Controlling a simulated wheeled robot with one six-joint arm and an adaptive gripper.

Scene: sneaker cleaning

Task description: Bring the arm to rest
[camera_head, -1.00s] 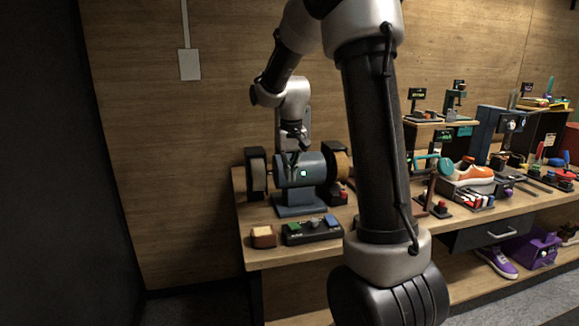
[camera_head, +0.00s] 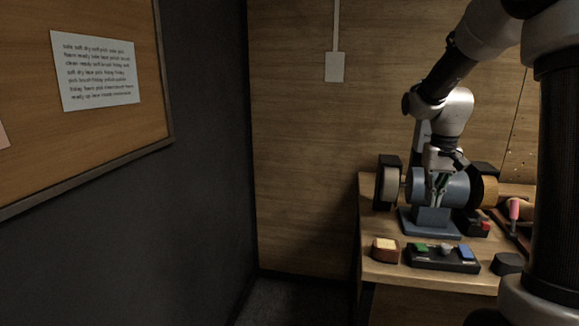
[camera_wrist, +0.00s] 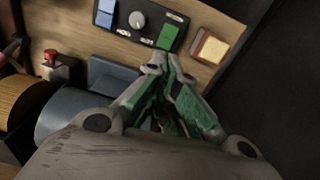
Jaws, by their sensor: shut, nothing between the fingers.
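My gripper (camera_head: 438,200) hangs from the arm at the right of the head view, in front of the blue-grey bench polisher. In the wrist view my gripper (camera_wrist: 168,62) has its green-padded fingers drawn together at the tips, with nothing between them. From that camera the fingertips overlap the lower edge of the control box. The polisher (camera_head: 455,188) has a wheel at each end and stands on the bench (camera_head: 385,279). Its motor body also shows in the wrist view (camera_wrist: 75,112), to the left of my fingers.
A black control box (camera_head: 443,258) with a green button, a knob and a blue button sits at the bench front. A small wooden block with a pale top (camera_head: 385,250) is beside it. A dark wall and a notice board (camera_head: 100,70) stand at the left.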

